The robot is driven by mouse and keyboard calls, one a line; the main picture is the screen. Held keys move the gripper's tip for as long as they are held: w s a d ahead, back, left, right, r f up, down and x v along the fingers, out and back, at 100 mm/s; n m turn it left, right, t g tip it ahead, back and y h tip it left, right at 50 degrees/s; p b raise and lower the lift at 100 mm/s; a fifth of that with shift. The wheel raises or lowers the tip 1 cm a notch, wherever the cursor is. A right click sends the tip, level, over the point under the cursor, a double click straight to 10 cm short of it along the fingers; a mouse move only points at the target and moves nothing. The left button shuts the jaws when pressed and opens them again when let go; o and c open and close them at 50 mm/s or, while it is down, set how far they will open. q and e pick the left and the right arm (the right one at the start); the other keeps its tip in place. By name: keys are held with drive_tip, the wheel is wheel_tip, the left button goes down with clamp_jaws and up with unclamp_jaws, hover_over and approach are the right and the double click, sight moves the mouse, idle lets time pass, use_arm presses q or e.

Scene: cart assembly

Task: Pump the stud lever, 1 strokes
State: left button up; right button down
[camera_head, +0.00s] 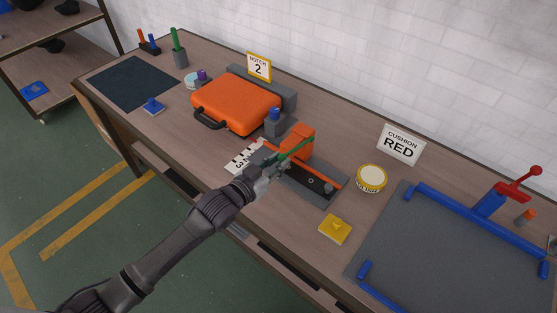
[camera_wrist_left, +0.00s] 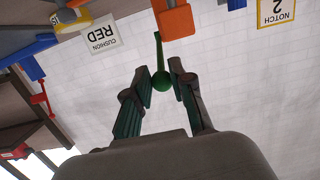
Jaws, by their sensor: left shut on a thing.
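A green lever (camera_head: 295,147) with a round knob runs from beside the orange block (camera_head: 297,139) toward my left gripper (camera_head: 273,168). In the left wrist view, the green knob (camera_wrist_left: 161,82) sits between the two fingertips of my left gripper (camera_wrist_left: 161,84), which is shut on it. The lever's thin rod leads away from the knob toward the orange block (camera_wrist_left: 175,20). The block stands at the back of a grey rail with a dark slot (camera_head: 311,181). The rod's joint is hard to make out. My right gripper is in neither view.
An orange case (camera_head: 237,102) lies behind and left, near a "NOTCH 2" sign (camera_head: 259,67). A yellow-rimmed tin (camera_head: 371,179) and yellow piece (camera_head: 335,229) are right of the rail. A grey mat (camera_head: 440,250) with blue bars and a red lever (camera_head: 520,180) is farther right.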

use_arm(q)
drive_tip(key=r+p, duration=0.1)
drive_tip(key=w+d+r+p, duration=0.1)
drive_tip(key=r, duration=0.1)
drive_tip(key=r+p, duration=0.1)
drive_tip(key=r, duration=0.1)
drive_tip(key=shift+w+d, duration=0.15)
drive_tip(key=shift+w, duration=0.25)
drive_tip(key=shift+w+d+r, duration=0.2)
drive_tip(key=shift+w, duration=0.05)
clamp_jaws()
unclamp_jaws()
drive_tip(key=shift+w+d+r+p, duration=0.45)
drive_tip(key=shift+w+r, duration=0.1)
drive_tip(key=shift+r, duration=0.2)
drive_tip(key=shift+w+d+r+p, duration=0.4)
drive_tip(key=shift+w+r, duration=0.15)
drive_tip(key=shift+r, duration=0.15)
drive_tip(key=shift+w+d+r, duration=0.2)
drive_tip(key=shift+w+r, duration=0.05)
drive_tip(key=shift+w, duration=0.1)
drive_tip(key=o, duration=1)
drive_tip(key=shift+f, duration=0.1)
drive_tip(key=shift+s+a, duration=0.1)
